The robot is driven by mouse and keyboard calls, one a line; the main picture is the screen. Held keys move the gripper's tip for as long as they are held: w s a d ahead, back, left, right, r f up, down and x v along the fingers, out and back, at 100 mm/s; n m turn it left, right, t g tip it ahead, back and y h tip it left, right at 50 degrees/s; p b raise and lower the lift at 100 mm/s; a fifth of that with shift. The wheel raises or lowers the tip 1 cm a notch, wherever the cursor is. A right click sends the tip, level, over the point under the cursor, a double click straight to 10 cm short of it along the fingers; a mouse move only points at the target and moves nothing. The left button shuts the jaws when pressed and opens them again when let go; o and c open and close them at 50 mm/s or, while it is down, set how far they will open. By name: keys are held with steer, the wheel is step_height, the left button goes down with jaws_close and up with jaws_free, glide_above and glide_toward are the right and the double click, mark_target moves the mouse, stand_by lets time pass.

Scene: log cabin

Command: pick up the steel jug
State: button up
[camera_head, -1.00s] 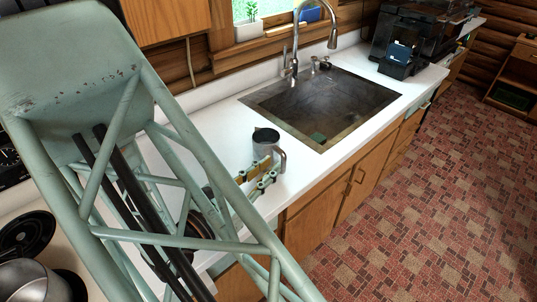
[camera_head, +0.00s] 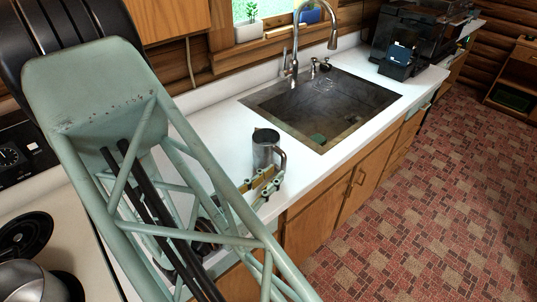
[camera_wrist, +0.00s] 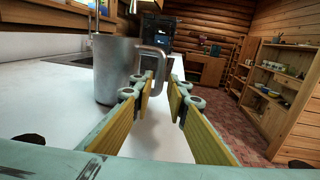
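The steel jug (camera_head: 263,150) stands upright on the white counter, in front of the sink, its handle (camera_head: 281,158) turned to the right. My gripper (camera_head: 267,184) is open and empty just on the near side of the jug, low over the counter. In the wrist view the jug (camera_wrist: 115,72) is left of centre, mostly beyond the left finger, and its handle (camera_wrist: 163,62) lines up with the gap between the yellow-padded fingers (camera_wrist: 160,84). I cannot tell whether a finger touches the jug.
The sink (camera_head: 325,105) with its tall faucet (camera_head: 296,40) lies behind the jug. The counter's front edge is close to my gripper's right. A stove with a pot (camera_head: 30,284) is at the lower left. A dark machine (camera_head: 415,40) stands at the far counter end.

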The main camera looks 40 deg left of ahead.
mark_target(283, 159)
steer(key=shift+w, duration=0.1)
steer(key=shift+w+d+b, duration=0.1)
steer(key=shift+w+b, duration=0.25)
steer(key=shift+w, duration=2.5)
jaws_close()
steer(key=shift+r, duration=0.25)
steer(key=shift+r+p, duration=0.5)
steer(key=shift+r, duration=1.15)
steer(key=shift+s+d, duration=0.1)
steer(key=shift+s, duration=0.65)
steer(key=s+d+r+p, duration=0.1)
steer(key=s+d, duration=0.2)
steer(key=s, duration=1.1)
steer(key=shift+r, duration=0.15)
